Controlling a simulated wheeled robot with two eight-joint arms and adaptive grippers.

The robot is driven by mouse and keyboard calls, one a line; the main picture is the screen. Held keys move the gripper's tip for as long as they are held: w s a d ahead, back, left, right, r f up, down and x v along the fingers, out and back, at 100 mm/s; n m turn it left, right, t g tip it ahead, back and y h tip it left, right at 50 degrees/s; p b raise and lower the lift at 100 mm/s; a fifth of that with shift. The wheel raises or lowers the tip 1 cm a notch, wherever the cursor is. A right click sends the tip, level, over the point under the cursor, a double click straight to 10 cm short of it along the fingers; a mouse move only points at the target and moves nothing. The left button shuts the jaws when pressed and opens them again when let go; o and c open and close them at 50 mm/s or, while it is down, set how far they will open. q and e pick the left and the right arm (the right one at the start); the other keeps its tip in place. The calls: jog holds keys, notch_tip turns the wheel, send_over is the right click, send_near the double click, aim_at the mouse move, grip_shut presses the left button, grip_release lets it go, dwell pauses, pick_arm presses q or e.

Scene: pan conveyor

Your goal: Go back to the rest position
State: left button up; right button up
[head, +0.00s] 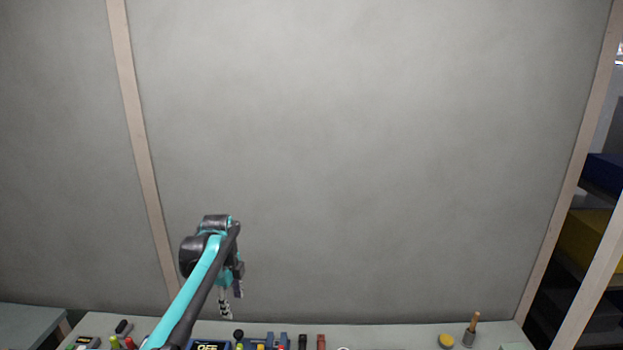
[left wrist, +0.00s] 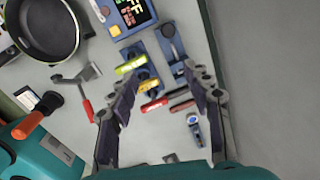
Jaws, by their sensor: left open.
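My left arm reaches up from the bottom left in the head view. Its gripper (head: 231,298) hangs downward at the arm's end, above the back of the workbench. In the left wrist view my left gripper (left wrist: 160,78) has its two fingers spread wide apart, with nothing held between them. Tools on the bench show below and between the fingers. My right gripper is not in view.
The workbench (head: 400,334) runs along the bottom, against a grey wall (head: 370,150). A dark pan (left wrist: 45,28), a blue display box (left wrist: 130,14) and a red-handled tool (left wrist: 87,109) lie below the gripper. Shelves stand at far right.

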pick_arm(q)
jog(key=s+d+r+n+t, duration=0.2)
jog(key=s+n, duration=0.3)
jog(key=s, duration=0.3)
jog(key=s+d+r+n+t, duration=0.1)
jog(key=s+d+r+n, duration=0.1)
jog(key=s+n, duration=0.5)
jog(key=s+f+n+t+b, duration=0.1)
jog(key=s+f+n, duration=0.3)
jog(key=s, duration=0.3)
jog(key=s+d+f+n+t, duration=0.1)
jog(key=s+f+n, duration=0.3)
jog(key=s, duration=0.4)
jog(key=shift+d+t+b, duration=0.15)
jog(key=shift+t+b, duration=0.2)
jog(key=shift+t, duration=0.05)
jog(key=shift+s, duration=0.1)
